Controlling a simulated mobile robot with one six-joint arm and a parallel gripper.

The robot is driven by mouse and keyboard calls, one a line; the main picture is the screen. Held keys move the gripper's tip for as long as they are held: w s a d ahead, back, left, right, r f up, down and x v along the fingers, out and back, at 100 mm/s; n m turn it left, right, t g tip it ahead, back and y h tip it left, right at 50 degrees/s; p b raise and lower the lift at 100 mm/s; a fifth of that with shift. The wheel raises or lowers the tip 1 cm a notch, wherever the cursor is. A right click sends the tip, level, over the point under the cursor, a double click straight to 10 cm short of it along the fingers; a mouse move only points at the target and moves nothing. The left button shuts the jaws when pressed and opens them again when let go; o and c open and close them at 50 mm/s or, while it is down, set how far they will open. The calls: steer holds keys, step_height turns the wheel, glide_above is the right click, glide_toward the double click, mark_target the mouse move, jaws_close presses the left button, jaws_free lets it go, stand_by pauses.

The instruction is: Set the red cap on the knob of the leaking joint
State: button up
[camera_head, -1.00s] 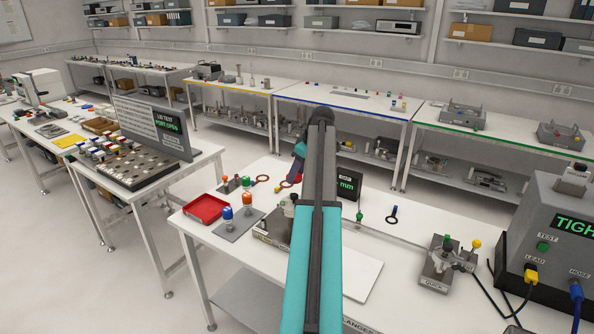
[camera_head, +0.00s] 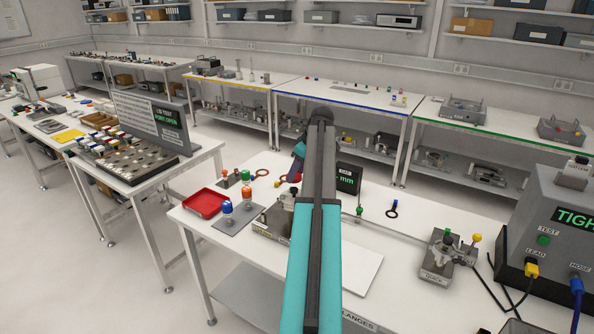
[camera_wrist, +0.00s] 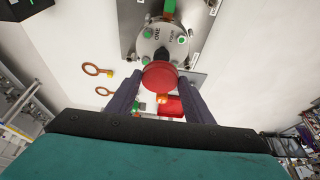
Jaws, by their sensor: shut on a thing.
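In the wrist view my gripper (camera_wrist: 160,98) is shut on the round red cap (camera_wrist: 160,75), with a dark finger on each side. Just beyond the cap is a round metal flange (camera_wrist: 162,40) with green-tipped fittings and marks such as "ONE" and "FOUR". A black knob (camera_wrist: 162,54) on it is partly covered by the cap. I cannot tell whether cap and knob touch.
A red tray (camera_head: 203,203) and a grey plate (camera_head: 238,220) with blue and orange pegs lie left of the fixture. A small display (camera_head: 348,178) stands behind it. A clamp fixture (camera_head: 440,258) and a grey test box (camera_head: 550,225) stand at right. White table between is mostly clear.

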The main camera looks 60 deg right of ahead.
steer(key=shift+f+b, duration=1.05)
steer(key=shift+f, duration=1.5)
steer(key=o, duration=1.1)
steer(key=shift+r+p, duration=1.55)
steer(key=shift+r, duration=2.45)
